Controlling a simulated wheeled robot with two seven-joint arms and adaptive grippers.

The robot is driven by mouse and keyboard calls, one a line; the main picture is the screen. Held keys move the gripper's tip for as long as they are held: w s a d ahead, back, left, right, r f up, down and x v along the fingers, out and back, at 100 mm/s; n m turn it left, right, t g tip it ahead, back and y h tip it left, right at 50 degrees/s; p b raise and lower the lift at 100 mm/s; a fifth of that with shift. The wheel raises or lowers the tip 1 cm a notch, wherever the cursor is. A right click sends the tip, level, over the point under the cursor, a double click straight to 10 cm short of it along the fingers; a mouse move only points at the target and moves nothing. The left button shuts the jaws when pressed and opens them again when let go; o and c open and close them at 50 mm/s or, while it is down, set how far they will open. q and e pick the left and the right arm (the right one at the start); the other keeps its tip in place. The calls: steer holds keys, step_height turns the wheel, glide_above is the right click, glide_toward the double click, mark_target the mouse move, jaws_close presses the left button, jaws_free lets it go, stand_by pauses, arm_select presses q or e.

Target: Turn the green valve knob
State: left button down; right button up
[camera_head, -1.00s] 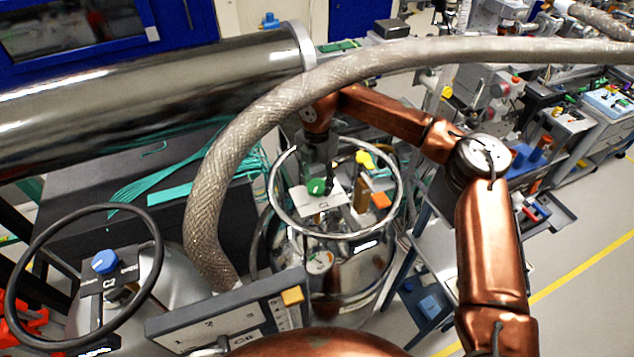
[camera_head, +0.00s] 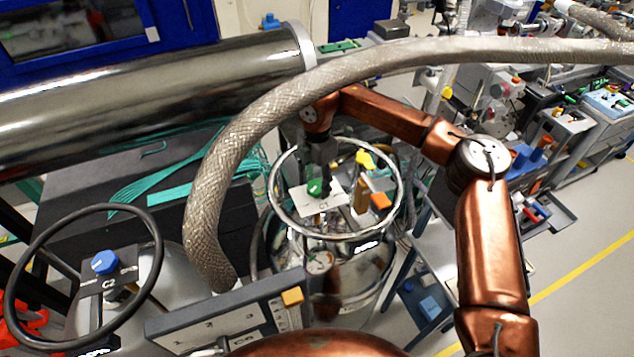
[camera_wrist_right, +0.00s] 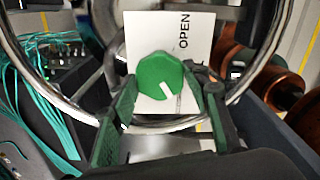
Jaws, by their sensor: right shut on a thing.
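The green valve knob (camera_head: 315,187) sits on a white label plate (camera_head: 322,203) inside the metal ring on top of a shiny cylinder (camera_head: 345,275). In the right wrist view, the green knob (camera_wrist_right: 160,82) has a white pointer line aimed down and to the right. The word OPEN reads on the white plate (camera_wrist_right: 142,42) behind it. My right gripper (camera_head: 322,178) reaches down inside the ring. In the wrist view its fingers (camera_wrist_right: 162,98) are closed on both sides of the knob. My left gripper is not in view.
A metal ring (camera_head: 272,190) surrounds the knob. A thick braided hose (camera_head: 215,190) arches over the scene. Yellow (camera_head: 365,160) and orange (camera_head: 379,201) parts stand beside the knob. A second vessel with a blue knob (camera_head: 104,262) and black ring stands at lower left.

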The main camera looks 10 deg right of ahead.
mark_target(317, 186)
steer(key=shift+r, duration=0.15)
steer(key=o, duration=1.2)
steer(key=shift+c, duration=0.2)
step_height(317, 186, up, 12)
steer(key=shift+f, duration=0.2)
